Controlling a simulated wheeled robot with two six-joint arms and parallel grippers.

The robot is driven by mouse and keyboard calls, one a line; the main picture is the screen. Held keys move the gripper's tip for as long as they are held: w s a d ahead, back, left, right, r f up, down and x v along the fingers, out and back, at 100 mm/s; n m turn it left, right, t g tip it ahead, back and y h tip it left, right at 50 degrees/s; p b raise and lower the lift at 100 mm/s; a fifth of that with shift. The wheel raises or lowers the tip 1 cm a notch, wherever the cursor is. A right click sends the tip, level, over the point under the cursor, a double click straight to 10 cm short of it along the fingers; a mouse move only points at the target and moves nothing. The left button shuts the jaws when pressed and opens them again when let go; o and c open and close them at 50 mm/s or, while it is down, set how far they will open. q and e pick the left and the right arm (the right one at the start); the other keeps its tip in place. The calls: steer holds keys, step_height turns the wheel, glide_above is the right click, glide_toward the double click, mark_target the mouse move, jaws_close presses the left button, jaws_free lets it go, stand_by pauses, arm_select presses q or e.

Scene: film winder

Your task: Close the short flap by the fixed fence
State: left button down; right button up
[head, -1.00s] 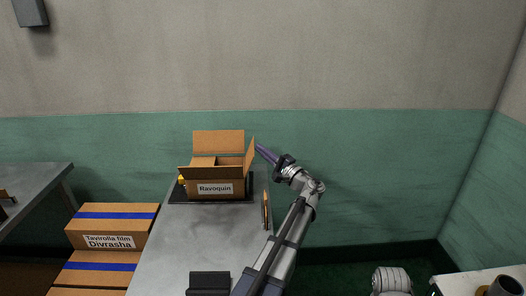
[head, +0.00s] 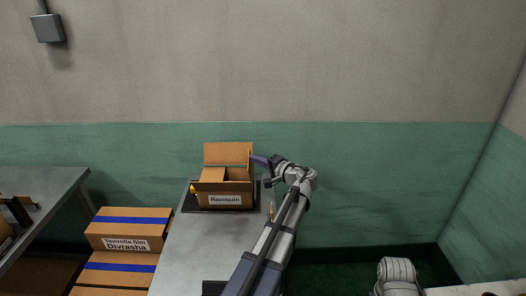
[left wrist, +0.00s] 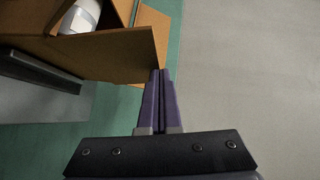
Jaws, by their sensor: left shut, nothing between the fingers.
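The open cardboard box (head: 225,199), labelled Ravoquin, stands on a dark base (head: 190,207) at the far end of the grey bench. Its back long flap (head: 228,154) stands up. A lighter panel (head: 212,175) lies inside at the left. My left gripper (head: 257,160) is shut and empty at the box's upper right edge, by the right short flap. In the left wrist view the closed purple fingers (left wrist: 159,72) meet the edge of a brown flap (left wrist: 110,52); contact is likely but not certain. A white and grey object (left wrist: 80,16) shows inside the box.
Taped cartons (head: 130,229) are stacked left of the bench (head: 205,240). A thin upright item (head: 271,210) is at the bench's right edge, beside my left arm. Another table (head: 45,180) is at far left. The bench's middle is clear.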

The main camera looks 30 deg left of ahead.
arm_select(q)
steer(key=s+a+n+h+p, duration=0.1)
steer(key=a+h+p, duration=0.1)
steer(key=s+a+f+n+t+h+p, duration=0.1)
steer(key=s+a+n+h+p, duration=0.1)
steer(key=p, duration=0.1)
steer(key=s+a+f+n+h+p, duration=0.1)
steer(key=a+n+h+p, duration=0.1)
steer(key=a+h, duration=0.1)
steer(key=shift+s+t, duration=0.15)
steer(key=shift+t, duration=0.15)
steer(key=shift+s+a+f+n+t+h, duration=0.2)
steer(key=shift+a+f+n+h, duration=0.1)
steer(key=shift+f+h, duration=0.25)
steer(key=shift+s+a+f+n+t+h, duration=0.2)
steer(key=shift+a+f+n+h, duration=0.15)
steer(key=shift+h, duration=0.2)
steer(key=shift+f+b, duration=0.3)
steer(key=shift+f, duration=0.05)
steer(key=shift+s+a+f+b, duration=0.1)
steer(key=shift+a+f+b, duration=0.1)
steer(key=shift+f+b, duration=0.25)
steer(key=shift+s+a+f+b, duration=0.1)
steer(key=shift+a+f+b, duration=0.1)
steer(key=shift+f+b, duration=0.2)
steer(key=shift+r, duration=0.1)
steer(key=shift+r+p, duration=0.75)
steer(key=shift+p, duration=0.15)
steer(key=shift+r, duration=0.1)
